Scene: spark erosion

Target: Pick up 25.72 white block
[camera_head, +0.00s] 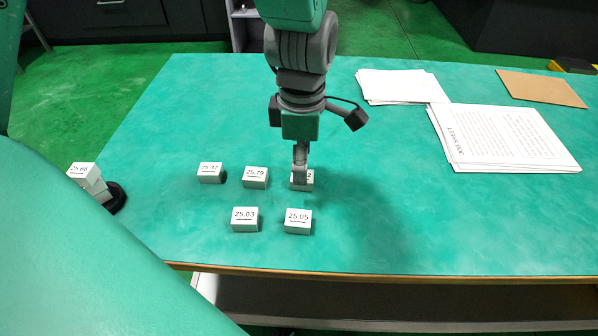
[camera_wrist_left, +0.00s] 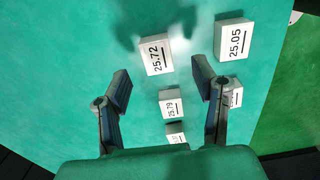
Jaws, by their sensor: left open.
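The white 25.72 block (camera_wrist_left: 157,55) lies on the green table, label up, ahead of and roughly centred between my left gripper's fingertips (camera_wrist_left: 161,84) in the wrist view. Its fingers are spread and empty. In the head view the left gripper (camera_head: 300,178) points down over this block (camera_head: 308,186), and a finger hides most of its label. Whether a finger touches the block cannot be told. My right gripper is not in view.
Other white blocks lie close by: 25.79 (camera_head: 255,178), 25.37 (camera_head: 209,173), 25.03 (camera_head: 244,220) and 25.05 (camera_head: 298,222). Papers (camera_head: 505,138) and a brown sheet (camera_head: 542,87) lie right.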

